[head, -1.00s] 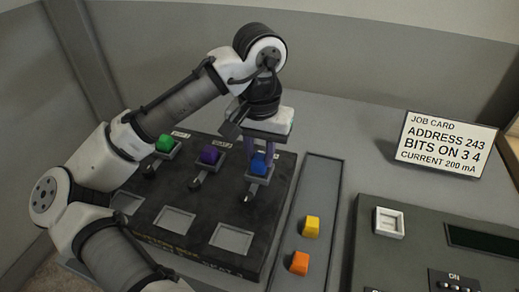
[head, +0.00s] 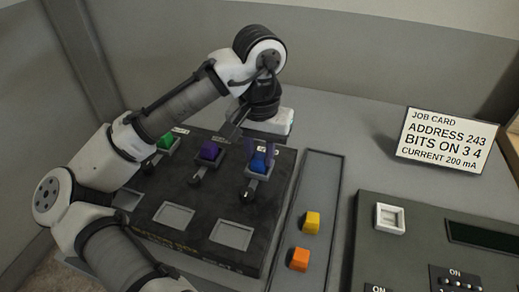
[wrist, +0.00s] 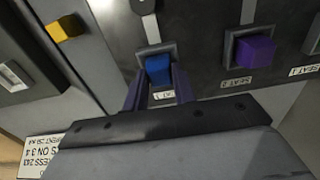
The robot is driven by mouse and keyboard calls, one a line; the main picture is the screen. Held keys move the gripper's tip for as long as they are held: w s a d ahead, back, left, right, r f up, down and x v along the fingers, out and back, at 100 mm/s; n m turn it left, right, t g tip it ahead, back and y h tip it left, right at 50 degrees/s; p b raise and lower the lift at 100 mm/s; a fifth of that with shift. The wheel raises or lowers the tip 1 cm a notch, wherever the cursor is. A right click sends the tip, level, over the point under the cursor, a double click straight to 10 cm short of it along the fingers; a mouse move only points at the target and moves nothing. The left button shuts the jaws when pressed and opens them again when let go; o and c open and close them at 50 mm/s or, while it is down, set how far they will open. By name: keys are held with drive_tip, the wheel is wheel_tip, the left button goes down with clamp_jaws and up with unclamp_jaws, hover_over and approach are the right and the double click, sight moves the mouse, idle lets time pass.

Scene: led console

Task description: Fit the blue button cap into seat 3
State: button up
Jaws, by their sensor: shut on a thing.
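The blue button cap (head: 258,163) is at seat 3, the rightmost seat in the back row of the dark board (head: 195,238). The wrist view shows the cap (wrist: 158,68) within the grey frame of seat 3 (wrist: 143,50), above a partly covered label. My gripper (wrist: 158,82) is shut on the blue cap, one purple finger on each side, reaching down from above in the head view (head: 260,155). I cannot tell how deep the cap sits. The purple cap (head: 209,151) and green cap (head: 165,140) are at the other back seats.
Three empty square recesses, including one at the right (head: 231,235), lie along the board's front. A tray (head: 322,185) to the right holds a yellow cap (head: 312,222) and an orange cap (head: 298,259). A console (head: 430,225) and job card (head: 446,140) stand farther right.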

drive_tip(key=o, duration=1)
wheel_tip(320, 180, up, 14)
drive_tip(key=shift+f, duration=0.1)
